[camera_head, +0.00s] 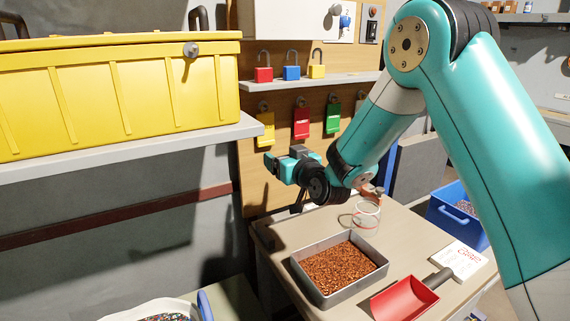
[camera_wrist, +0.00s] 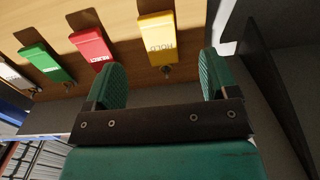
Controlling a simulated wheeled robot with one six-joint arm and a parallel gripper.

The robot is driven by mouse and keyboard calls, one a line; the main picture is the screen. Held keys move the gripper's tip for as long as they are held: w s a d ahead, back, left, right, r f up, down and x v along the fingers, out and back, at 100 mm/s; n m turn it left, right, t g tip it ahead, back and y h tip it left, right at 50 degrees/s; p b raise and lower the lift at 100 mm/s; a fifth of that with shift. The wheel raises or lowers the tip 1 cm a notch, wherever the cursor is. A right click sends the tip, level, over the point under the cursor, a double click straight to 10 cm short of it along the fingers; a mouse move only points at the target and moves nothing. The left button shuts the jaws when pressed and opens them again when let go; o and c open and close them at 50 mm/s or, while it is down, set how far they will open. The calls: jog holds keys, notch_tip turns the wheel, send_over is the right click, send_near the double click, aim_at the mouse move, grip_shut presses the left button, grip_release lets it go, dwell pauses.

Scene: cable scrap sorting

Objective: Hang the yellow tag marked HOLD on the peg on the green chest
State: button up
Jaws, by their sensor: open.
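The yellow tag marked HOLD (camera_wrist: 157,40) hangs on the wooden board, leftmost of the row in the head view (camera_head: 265,130). My gripper (camera_head: 283,160) is in front of and below it in the head view. In the wrist view my two green fingers (camera_wrist: 161,70) are apart and empty, and the tag shows beyond the gap between them, not held. No green chest is seen. A yellow chest (camera_head: 120,95) on a grey shelf at the left has a round grey knob or peg (camera_head: 191,49) on its front.
A red tag (camera_head: 301,122) and a green tag (camera_head: 332,117) hang beside the yellow one. Several padlocks (camera_head: 291,70) stand on the ledge above. A tray of copper granules (camera_head: 300,272), a glass jar (camera_head: 366,214) and a red scoop (camera_head: 404,300) occupy the bench below.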

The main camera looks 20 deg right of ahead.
aim_at(266, 139)
jog(key=p+x, duration=0.1)
jog(key=x, duration=0.1)
jog(key=p+x, duration=0.1)
jog(key=x, duration=0.4)
jog(key=shift+w+d+p, duration=0.2)
jog(key=shift+w+p, duration=0.05)
jog(key=shift+p, duration=0.15)
jog(key=shift+b+x, duration=0.4)
jog(key=shift+x, duration=0.95)
jog(key=shift+r, duration=0.1)
jog(key=c, duration=0.7)
jog(key=shift+r, duration=0.35)
jog(key=shift+r, duration=0.25)
jog(key=shift+b+v, duration=1.05)
jog(key=shift+v, duration=1.95)
